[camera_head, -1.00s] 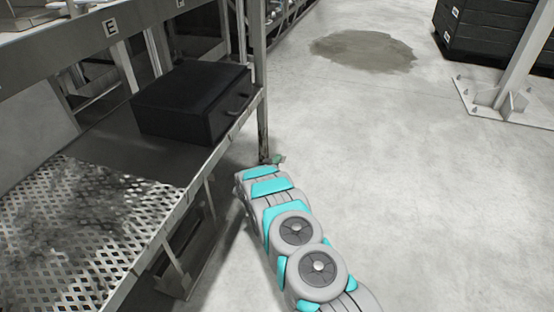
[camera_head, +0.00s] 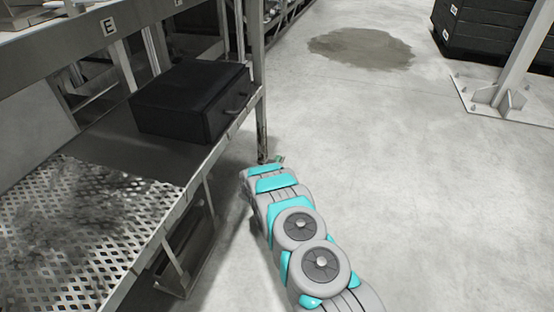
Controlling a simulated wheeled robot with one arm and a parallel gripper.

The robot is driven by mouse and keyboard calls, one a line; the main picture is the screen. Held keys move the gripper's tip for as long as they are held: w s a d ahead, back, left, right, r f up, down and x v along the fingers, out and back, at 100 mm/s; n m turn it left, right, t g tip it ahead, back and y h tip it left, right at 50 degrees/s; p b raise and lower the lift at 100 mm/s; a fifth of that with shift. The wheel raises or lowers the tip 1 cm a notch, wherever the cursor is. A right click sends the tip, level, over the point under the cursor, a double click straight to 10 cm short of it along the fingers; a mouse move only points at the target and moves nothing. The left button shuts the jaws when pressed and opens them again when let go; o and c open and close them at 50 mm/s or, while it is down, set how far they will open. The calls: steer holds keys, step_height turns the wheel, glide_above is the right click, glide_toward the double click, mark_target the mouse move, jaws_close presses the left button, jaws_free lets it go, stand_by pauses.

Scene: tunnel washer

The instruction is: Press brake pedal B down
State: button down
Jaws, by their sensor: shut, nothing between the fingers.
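I cannot make out brake pedal B in the camera_head view. A dark, framed, box-like part (camera_head: 188,246) sits low under the left bench, and I cannot tell if it is a pedal. My arm reaches away from the lower middle along the bench's right side, its far end near the foot of the bench's corner post (camera_head: 262,125). My gripper is hidden beyond that end. A small greenish piece (camera_head: 279,159) shows just past it, too small to identify.
The bench has a perforated metal top (camera_head: 75,235) and a black box (camera_head: 190,101) near its far corner. Open concrete floor lies right, with a stain (camera_head: 360,49), a black crate stack (camera_head: 490,30) and a bolted post (camera_head: 510,92).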

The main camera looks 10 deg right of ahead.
steer(key=shift+s+d+f+m+y, duration=0.1)
steer(key=shift+d+f+m+y, duration=0.25)
steer(key=shift+f+m, duration=0.45)
steer(key=shift+a, duration=0.1)
steer(key=shift+f, duration=0.15)
steer(key=shift+r, duration=0.5)
steer(key=r, duration=0.1)
steer(key=d+r+p, duration=0.1)
steer(key=r, duration=0.1)
steer(key=shift+s, duration=0.15)
steer(key=p+v, duration=0.1)
steer(key=v, duration=0.9)
steer(key=shift+s+f, duration=0.2)
steer(key=shift+d, duration=0.15)
